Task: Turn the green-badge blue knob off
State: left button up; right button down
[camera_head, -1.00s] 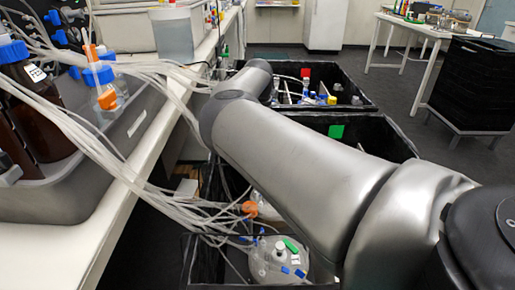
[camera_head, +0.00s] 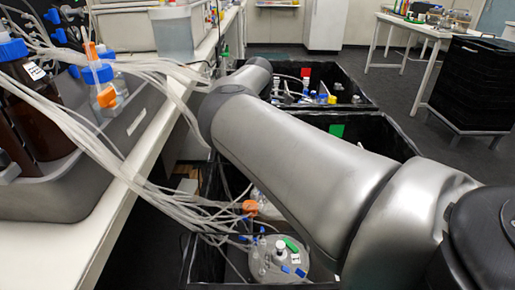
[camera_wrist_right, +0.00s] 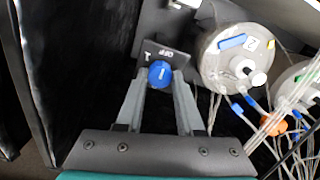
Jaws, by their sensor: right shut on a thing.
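The blue knob (camera_wrist_right: 160,74) is near the middle of the right wrist view, on a dark plate (camera_wrist_right: 150,52) marked "OFF" above it and "1" to the left. A white line on the knob runs roughly upright, tilted a little. My right gripper (camera_wrist_right: 161,83) is shut on the knob, one finger at each side. The knob and this gripper are hidden in the head view, behind my arm. My left gripper is out of view.
A round vessel labelled "2" (camera_wrist_right: 236,58) and a bundle of clear tubes (camera_wrist_right: 268,128) lie right of the gripper. In the head view, a vessel with a green tag (camera_head: 277,262) sits in the bin. The bench (camera_head: 45,245) with brown bottles is at left.

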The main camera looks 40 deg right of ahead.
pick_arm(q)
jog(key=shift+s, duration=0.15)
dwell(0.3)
pick_arm(e)
jog(key=c, duration=0.5)
grip_release()
jog(key=shift+c, duration=0.2)
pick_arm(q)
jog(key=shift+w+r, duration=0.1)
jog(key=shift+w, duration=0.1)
pick_arm(e)
jog(key=shift+r, duration=0.1)
jog(key=shift+r, duration=0.2)
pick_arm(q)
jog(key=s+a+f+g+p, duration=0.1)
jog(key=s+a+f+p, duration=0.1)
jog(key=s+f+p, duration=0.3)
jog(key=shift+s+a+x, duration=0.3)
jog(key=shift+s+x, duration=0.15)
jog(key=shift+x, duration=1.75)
pick_arm(e)
notch_tip(320, 180, up, 15)
jog(key=shift+f, duration=0.15)
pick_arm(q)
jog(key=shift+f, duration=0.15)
